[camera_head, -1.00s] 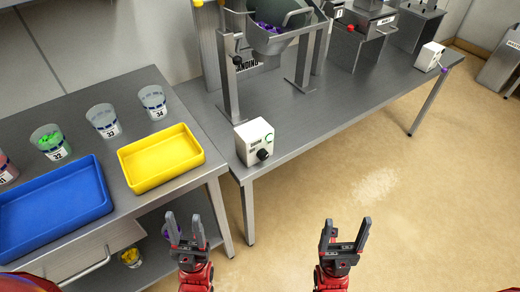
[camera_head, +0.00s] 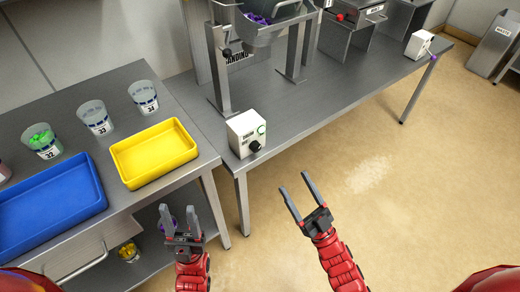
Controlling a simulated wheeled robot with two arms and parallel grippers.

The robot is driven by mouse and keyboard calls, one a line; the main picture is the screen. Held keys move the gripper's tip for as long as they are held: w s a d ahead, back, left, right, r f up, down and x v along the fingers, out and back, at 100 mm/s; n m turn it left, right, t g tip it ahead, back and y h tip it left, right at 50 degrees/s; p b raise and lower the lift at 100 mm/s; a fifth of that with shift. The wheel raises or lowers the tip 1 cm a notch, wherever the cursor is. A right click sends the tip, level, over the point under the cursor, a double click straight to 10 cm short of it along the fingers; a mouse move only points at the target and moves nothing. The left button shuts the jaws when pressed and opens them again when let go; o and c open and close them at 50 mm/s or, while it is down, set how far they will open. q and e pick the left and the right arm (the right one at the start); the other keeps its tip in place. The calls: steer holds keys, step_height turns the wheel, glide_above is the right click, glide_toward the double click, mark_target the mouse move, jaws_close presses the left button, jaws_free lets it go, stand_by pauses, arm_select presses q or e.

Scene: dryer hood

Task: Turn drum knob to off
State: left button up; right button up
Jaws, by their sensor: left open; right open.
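A white control box (camera_head: 240,130) stands at the near left corner of the long grey table. Its front carries a black knob (camera_head: 255,147) and a green ring mark above it. The knob's exact setting is too small to read. A tilted drum (camera_head: 272,22) with purple pieces hangs in a frame behind the box. My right gripper (camera_head: 293,195) is open and empty, below and right of the box, apart from it, with its fingers pointing up and left. My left gripper (camera_head: 181,217) is open and empty in front of the left table's lower shelf.
A yellow tray (camera_head: 195,157), a blue tray (camera_head: 55,226) and several numbered cups (camera_head: 95,117) are on the left table. Another white box (camera_head: 418,45) stands at the long table's far right end. The floor (camera_head: 400,210) on the right is clear.

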steer(key=w+a+f+m+g+h, duration=0.1)
steer(key=w+f+g, duration=0.2)
steer(key=f, duration=0.1)
steer(key=m+g+h, duration=0.3)
steer(key=h, duration=0.1)
glide_toward(258, 149)
steer(key=p+x, duration=0.2)
steer(key=x, duration=0.5)
steer(key=shift+w+a, duration=0.15)
steer(key=shift+w, duration=0.05)
steer(key=shift+w+a+f, duration=0.15)
steer(key=shift+w+a, duration=0.2)
steer(key=shift+w, duration=0.1)
steer(key=shift+c, duration=0.2)
jaws_close()
